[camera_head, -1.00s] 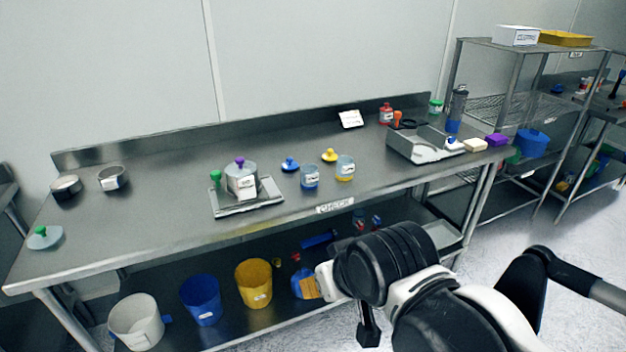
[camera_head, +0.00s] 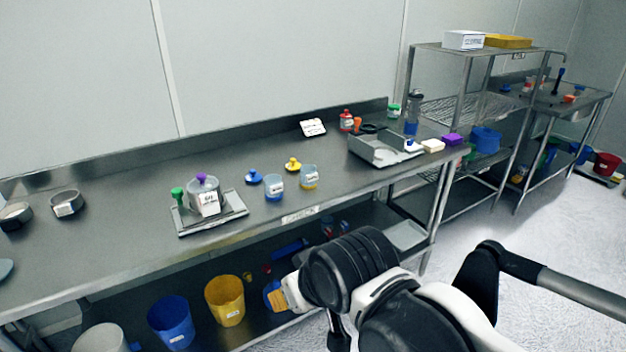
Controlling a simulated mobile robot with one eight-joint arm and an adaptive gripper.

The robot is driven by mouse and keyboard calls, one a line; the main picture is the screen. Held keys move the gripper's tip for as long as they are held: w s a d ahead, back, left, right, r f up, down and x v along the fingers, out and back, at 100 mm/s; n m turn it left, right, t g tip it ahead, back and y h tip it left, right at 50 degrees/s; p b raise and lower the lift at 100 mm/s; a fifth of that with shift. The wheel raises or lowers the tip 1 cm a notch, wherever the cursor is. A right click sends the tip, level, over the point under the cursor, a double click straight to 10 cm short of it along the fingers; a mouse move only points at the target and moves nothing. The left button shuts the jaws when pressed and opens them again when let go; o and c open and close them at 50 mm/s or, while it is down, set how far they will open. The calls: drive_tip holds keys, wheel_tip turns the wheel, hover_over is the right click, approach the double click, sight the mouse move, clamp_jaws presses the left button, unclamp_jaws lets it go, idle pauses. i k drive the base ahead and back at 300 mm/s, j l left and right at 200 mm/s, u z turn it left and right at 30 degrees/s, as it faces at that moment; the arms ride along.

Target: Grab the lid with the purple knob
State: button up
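The lid's purple knob (camera_head: 201,177) shows on top of a grey, labelled pot (camera_head: 207,198) on the steel table. The pot stands on a flat metal tray (camera_head: 232,222). A green-knobbed thing (camera_head: 178,195) stands at the pot's left. The lid's disc under the purple knob is too small to make out clearly. My arm reaches in from the lower right, in front of the table and well apart from the pot. I cannot make out my gripper's fingers in this view.
A blue-knobbed lid (camera_head: 253,177), a yellow-knobbed lid (camera_head: 293,164) and two jars (camera_head: 274,188) stand right of the pot. Two round sieves (camera_head: 67,203) are at the left. A metal tray (camera_head: 384,150) is further right. Buckets (camera_head: 225,300) stand on the lower shelf.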

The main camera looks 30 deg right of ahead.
sight(202, 184)
drive_tip(key=i+l+z, duration=0.45)
drive_tip(key=i, duration=0.3)
drive_tip(key=l, duration=0.1)
